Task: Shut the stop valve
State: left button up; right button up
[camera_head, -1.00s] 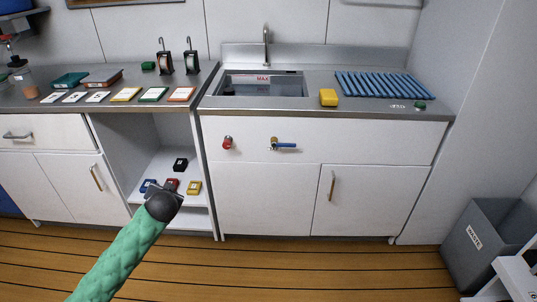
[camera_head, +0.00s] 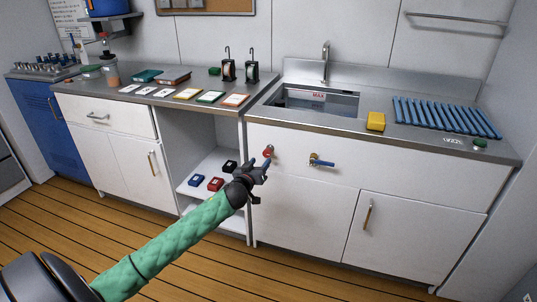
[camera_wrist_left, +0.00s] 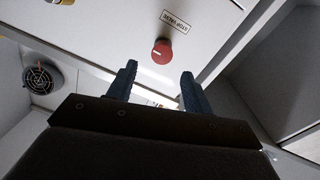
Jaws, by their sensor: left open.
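The red round knob (camera_head: 268,152) is on the white front panel below the sink, near its left edge. In the left wrist view the knob (camera_wrist_left: 162,51) shows a pale line on its face, beside a label reading STOP VALVE (camera_wrist_left: 175,22). A blue lever with a brass base (camera_head: 321,162) is on the same panel, to the right of the knob. My left gripper (camera_head: 263,170) is open and empty, just below the knob in the head view. In the left wrist view its fingers point toward the knob, which appears beyond the tips, apart from them. My right gripper is not in view.
An open shelf (camera_head: 212,162) with several small coloured boxes lies left of the panel. The counter above holds the sink (camera_head: 317,101), a yellow sponge (camera_head: 376,121) and a blue ribbed rack (camera_head: 445,117). The floor (camera_head: 200,270) in front looks clear.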

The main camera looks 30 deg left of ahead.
aim_at(266, 153)
pick_arm(q)
jog(key=shift+w+a, duration=0.3)
jog(key=shift+w, duration=0.95)
jog(key=shift+w+a, duration=0.3)
jog(key=shift+w, duration=0.95)
jog(key=shift+w+a, duration=0.3)
jog(key=shift+w, duration=0.95)
jog(key=c, duration=1)
jog(key=shift+o, duration=0.2)
